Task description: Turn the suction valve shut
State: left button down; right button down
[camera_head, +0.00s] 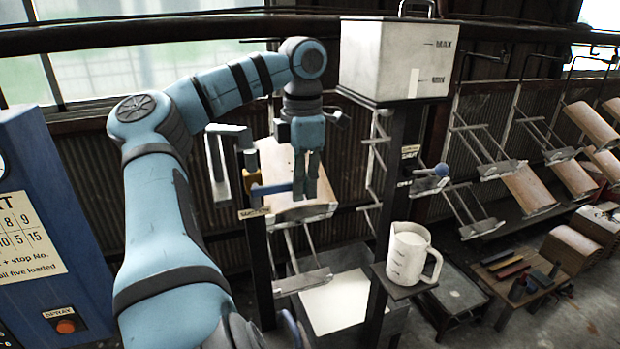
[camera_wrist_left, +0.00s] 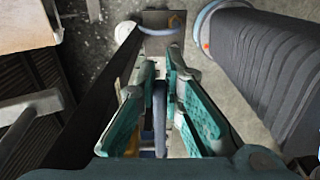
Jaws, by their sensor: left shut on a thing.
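My left gripper (camera_head: 305,190) points down in front of a pale wooden panel. Its fingers are closed on the blue lever (camera_head: 270,189), which runs roughly level from a dark post on the left. A small label (camera_head: 253,212) sits below the lever, too small to read surely. I take this lever for the suction valve's handle. In the left wrist view the gripper's teal fingers (camera_wrist_left: 160,100) stand either side of the narrow blue lever (camera_wrist_left: 160,120). The lever's far end is hidden by the fingers. My right gripper is not in view.
A white tank (camera_head: 395,60) with MAX and MIN marks stands right of the gripper. A white jug (camera_head: 410,255) stands on a small shelf. A blue cabinet (camera_head: 40,200) is at left, and hanging racks fill the right.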

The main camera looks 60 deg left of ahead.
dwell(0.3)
pick_arm(q)
jog(key=c, duration=1.9)
grip_release()
jog(key=shift+s, duration=0.1)
jog(key=shift+o, duration=1.1)
jog(key=shift+s+a, duration=0.1)
jog(key=shift+s, duration=0.05)
jog(key=shift+r, duration=0.25)
notch_tip(320, 180, up, 11)
jog(key=shift+r, duration=0.2)
